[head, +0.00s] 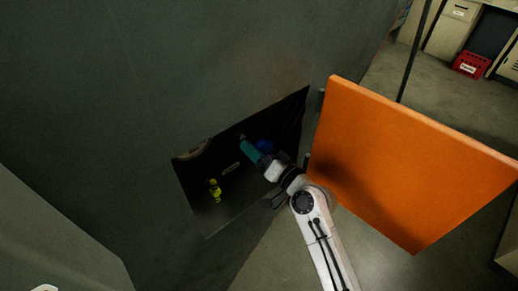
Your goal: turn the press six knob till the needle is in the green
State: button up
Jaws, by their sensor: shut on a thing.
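My gripper (243,139), with a teal body, reaches into the dark recess behind the open orange door. It is shut on a small dark knob at its fingertips, mostly hidden by the gripper. A blue round part (264,146) shows just right of the gripper, partly covered by it. A pale round gauge (192,150) sits at the recess's upper left, cut off by the recess edge. Its needle and green zone cannot be made out. A small pale label (230,168) lies between the gauge and my wrist.
A yellow-green fitting (214,190) stands in the recess, lower left of the gripper. The orange door (410,165) hangs open close to the right of my arm. A grey cabinet wall surrounds the recess. A red crate (471,64) stands on the far floor.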

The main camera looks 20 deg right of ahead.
jog(key=shift+m+p, duration=0.4)
jog(key=shift+m, duration=1.2)
jog(key=o, duration=1)
jog(key=shift+c, duration=0.2)
jog(key=b+v, duration=0.2)
jog(key=v, duration=0.9)
jog(key=shift+b, duration=0.4)
jog(key=shift+w+r, duration=0.1)
